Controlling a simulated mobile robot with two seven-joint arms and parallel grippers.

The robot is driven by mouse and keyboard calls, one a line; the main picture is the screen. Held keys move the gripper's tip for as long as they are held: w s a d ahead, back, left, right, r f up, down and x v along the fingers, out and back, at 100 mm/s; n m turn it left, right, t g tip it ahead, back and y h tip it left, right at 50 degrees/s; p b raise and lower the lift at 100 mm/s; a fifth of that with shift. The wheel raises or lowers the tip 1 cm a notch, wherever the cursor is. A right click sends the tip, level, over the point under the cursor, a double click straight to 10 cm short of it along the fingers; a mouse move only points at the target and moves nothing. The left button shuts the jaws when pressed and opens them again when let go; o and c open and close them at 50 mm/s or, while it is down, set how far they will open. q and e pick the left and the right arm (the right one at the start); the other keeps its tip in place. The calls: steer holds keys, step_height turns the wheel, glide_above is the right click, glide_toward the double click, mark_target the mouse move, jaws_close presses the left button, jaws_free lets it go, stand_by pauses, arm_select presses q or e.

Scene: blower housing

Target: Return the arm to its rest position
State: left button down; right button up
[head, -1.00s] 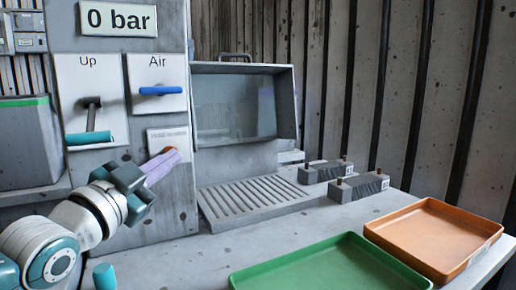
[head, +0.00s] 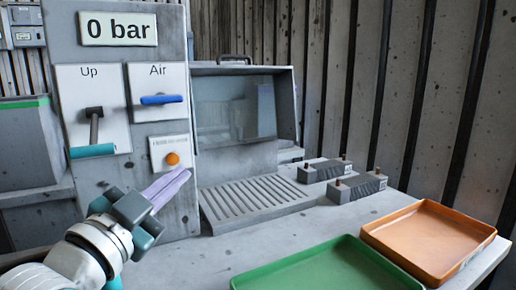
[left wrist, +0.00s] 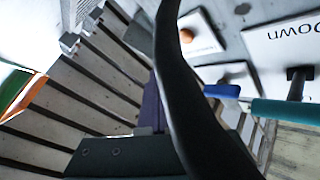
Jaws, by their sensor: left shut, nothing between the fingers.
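The button also shows in the left wrist view (left wrist: 187,36). In the left wrist view a dark curved shape crosses the middle and hides part of the scene. My right gripper is not in view.
The panel bears a teal-handled lever (head: 92,151) labelled Up, a blue Air handle (head: 161,100) and a 0 bar display (head: 118,29). A glass-fronted housing (head: 236,108), two grey blocks (head: 357,187), a green tray (head: 330,268) and an orange tray (head: 428,240) stand to the right.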

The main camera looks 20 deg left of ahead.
arm_select(q)
steer(key=shift+s+d, duration=0.35)
steer(key=s+d+f+n+g+h+p, duration=0.1)
steer(key=s+d+n+g+p, duration=0.1)
steer(key=s+d+g+p, duration=0.75)
steer(key=s+n+g+h+p, duration=0.1)
steer(key=s+n+g+p, duration=0.35)
steer(key=s, duration=1.05)
step_height(320, 180, up, 37)
steer(key=m+g+p, duration=0.2)
steer(key=p, duration=3.2)
steer(key=shift+s+a+p, duration=0.15)
steer(key=shift+a+p, duration=0.05)
steer(key=shift+p, duration=0.1)
